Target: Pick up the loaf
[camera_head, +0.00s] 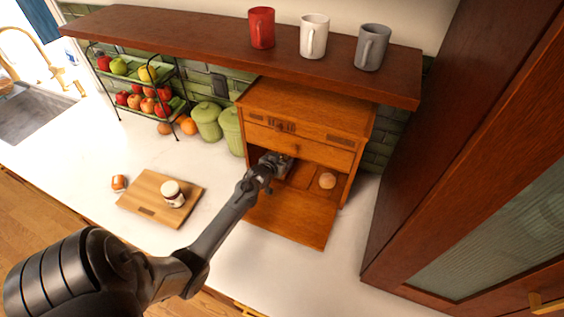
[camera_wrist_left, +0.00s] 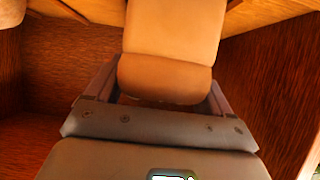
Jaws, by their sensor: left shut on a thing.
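The loaf (camera_wrist_left: 175,35) is tan with a browner end and lies between the two fingers in the left wrist view. My left gripper (camera_head: 284,160) reaches into the open lower compartment of the wooden bread box (camera_head: 300,105). It is shut on the loaf, and its fingers also show in the left wrist view (camera_wrist_left: 160,92). In the head view the gripper and the box mostly hide the loaf. My right gripper is not in view.
A round bun (camera_head: 327,180) sits right of my gripper in the box. The box's front flap (camera_head: 292,218) lies folded down. A cutting board (camera_head: 150,190) holds a jar (camera_head: 173,194). Mugs stand on the shelf (camera_head: 200,38) above.

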